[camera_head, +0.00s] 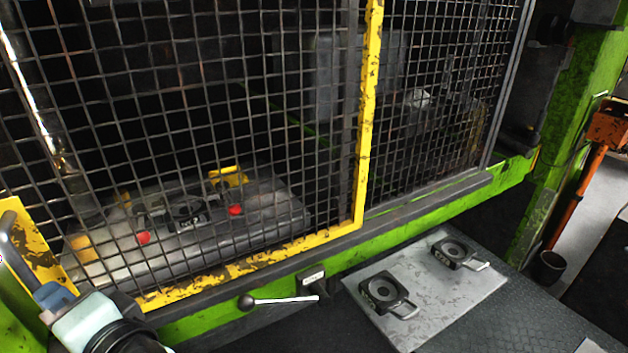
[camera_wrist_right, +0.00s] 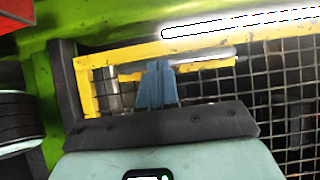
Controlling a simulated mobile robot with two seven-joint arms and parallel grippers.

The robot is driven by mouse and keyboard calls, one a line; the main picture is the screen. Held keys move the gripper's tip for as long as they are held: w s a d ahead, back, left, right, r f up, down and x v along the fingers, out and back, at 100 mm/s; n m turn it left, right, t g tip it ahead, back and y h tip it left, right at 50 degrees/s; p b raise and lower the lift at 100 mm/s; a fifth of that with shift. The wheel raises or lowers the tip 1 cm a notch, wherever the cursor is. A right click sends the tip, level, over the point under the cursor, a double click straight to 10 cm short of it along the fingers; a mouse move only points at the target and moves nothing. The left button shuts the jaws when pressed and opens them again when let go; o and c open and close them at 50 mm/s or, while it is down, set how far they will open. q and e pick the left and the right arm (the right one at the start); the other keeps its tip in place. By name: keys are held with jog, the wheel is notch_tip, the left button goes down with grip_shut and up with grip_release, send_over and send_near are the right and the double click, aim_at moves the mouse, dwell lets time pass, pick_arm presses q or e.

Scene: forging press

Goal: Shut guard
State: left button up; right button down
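The guard is a dark wire-mesh panel in a worn yellow frame (camera_head: 368,110); it stands across the left and middle of the press front. A grey bar handle (camera_head: 24,262) sits on a yellow plate at its lower left. My right gripper (camera_head: 52,296) is at the lower end of this handle. In the right wrist view its blue fingers (camera_wrist_right: 157,84) are together, tips at the handle bar (camera_wrist_right: 205,54) in front of the yellow frame (camera_wrist_right: 88,90). I cannot tell whether the tips touch the bar. My left gripper is not in view.
Behind the mesh lies a grey die block (camera_head: 190,235) with red knobs. A metal plate (camera_head: 425,300) with two dark ring-shaped parts lies in front. An orange post (camera_head: 578,195) stands right.

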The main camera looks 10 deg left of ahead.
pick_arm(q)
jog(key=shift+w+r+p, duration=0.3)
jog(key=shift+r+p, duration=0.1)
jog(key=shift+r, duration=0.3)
pick_arm(e)
jog(key=s+a, duration=0.1)
jog(key=a, duration=0.2)
jog(key=shift+s, duration=0.4)
jog(key=shift+w+d, duration=0.1)
jog(key=shift+w, duration=0.05)
